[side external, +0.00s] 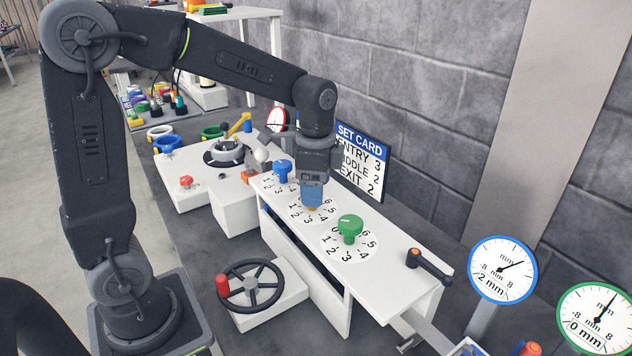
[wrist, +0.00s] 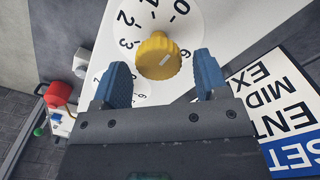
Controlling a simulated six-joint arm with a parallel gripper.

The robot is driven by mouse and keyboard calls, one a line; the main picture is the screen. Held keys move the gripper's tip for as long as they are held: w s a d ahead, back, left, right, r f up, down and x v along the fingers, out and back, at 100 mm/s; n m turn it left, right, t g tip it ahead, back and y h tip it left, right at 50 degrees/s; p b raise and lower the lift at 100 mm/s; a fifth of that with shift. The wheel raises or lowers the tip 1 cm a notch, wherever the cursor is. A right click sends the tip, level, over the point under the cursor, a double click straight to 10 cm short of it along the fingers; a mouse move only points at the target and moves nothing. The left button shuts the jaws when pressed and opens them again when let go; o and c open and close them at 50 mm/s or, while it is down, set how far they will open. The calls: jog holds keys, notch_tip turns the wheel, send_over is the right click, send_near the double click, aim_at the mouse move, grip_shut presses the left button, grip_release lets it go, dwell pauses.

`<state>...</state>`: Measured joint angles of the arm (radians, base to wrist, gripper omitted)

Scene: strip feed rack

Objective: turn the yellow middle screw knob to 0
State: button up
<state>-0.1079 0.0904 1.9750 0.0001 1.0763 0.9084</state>
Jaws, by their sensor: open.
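The yellow middle screw knob (wrist: 159,56) shows in the wrist view on its white numbered dial (wrist: 128,48). A short white mark lies on its top; I cannot tell which number it points to. The 0 is at the dial's upper right in this view. My gripper (wrist: 162,76) is open, its two blue fingers apart, with the knob just ahead of and between the fingertips, not gripped. In the side view my gripper (side external: 312,197) is over the middle dial (side external: 299,213) and hides nearly all of the yellow knob.
A green knob (side external: 350,226) and a blue knob (side external: 282,170) stand on either side on the white rack (side external: 400,268). The set card (side external: 361,162) stands behind, reading MIDDLE 2. A black handwheel (side external: 250,287) is in front; a crank handle (side external: 428,266) is at the rack's right end.

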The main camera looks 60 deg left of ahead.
notch_tip(320, 180, up, 14)
dwell(0.5)
jog(key=shift+f, duration=0.1)
jog(key=s+d+f+n+t, duration=0.2)
jog(key=s+f+n, duration=0.2)
jog(key=s, duration=0.3)
jog(key=s+d+f+n+t, duration=0.2)
jog(key=s+f+n+t, duration=0.1)
jog(key=s, duration=0.5)
jog(key=shift+f+n+t, duration=0.3)
jog(key=shift+f+n, duration=0.35)
jog(key=shift+n, duration=0.45)
jog(key=shift+r, duration=0.1)
